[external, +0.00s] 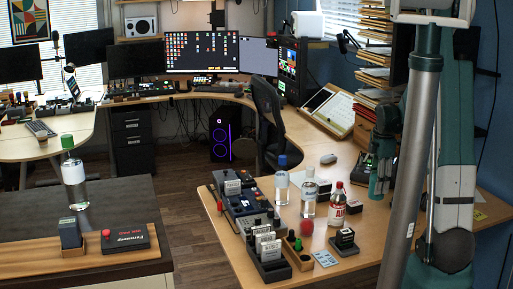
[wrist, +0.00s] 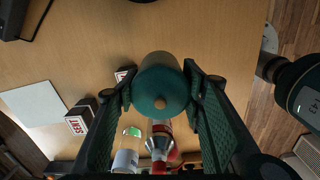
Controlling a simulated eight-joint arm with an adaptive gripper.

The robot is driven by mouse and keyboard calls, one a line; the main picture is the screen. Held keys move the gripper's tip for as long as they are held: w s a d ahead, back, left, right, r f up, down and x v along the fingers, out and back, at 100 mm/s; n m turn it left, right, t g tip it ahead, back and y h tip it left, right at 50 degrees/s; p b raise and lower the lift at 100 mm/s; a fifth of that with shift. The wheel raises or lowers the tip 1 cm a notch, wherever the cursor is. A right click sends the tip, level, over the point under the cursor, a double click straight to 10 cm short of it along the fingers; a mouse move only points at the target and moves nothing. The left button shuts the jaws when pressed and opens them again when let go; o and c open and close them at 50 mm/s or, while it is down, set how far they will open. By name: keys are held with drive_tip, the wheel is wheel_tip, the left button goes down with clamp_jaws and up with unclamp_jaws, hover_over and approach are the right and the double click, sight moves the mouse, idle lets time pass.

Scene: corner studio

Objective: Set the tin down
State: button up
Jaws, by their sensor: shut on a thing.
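In the wrist view, the tin (wrist: 160,82) shows as a round teal body with a small tan knob facing the camera. My gripper (wrist: 160,92) is shut on it, with a dark green ribbed finger on either side. The tin covers what lies directly beneath it. The wooden desk (wrist: 215,30) spreads out behind it; whether the tin touches the desk cannot be told. In the external view, my arm stands at the right in front of the desk (external: 225,215), and the grip on the tin cannot be made out clearly.
A red-labelled bottle (external: 338,205) and clear bottles (external: 308,195) stand on the desk near a black stamp (external: 344,240). In the wrist view, bottles (wrist: 160,143) appear below the tin and a stamp (wrist: 80,122) to its left. Bare desk shows above the tin in that view.

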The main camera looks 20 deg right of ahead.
drive_tip(key=w+d+n, duration=0.1)
drive_tip(key=w, duration=2.1)
drive_tip(key=shift+d+n+p, duration=0.15)
drive_tip(key=shift+n+p, duration=0.15)
drive_tip(key=shift+p, duration=0.1)
wheel_tip(320, 180, down, 6)
drive_tip(key=b, duration=0.1)
drive_tip(key=shift+f, duration=0.15)
drive_tip(key=shift+f, duration=1.85)
drive_tip(key=shift+f+b, duration=0.2)
drive_tip(key=shift+b, duration=0.25)
drive_tip(key=o, duration=0.9)
drive_tip(key=shift+c, duration=0.2)
drive_tip(key=shift+r, duration=0.2)
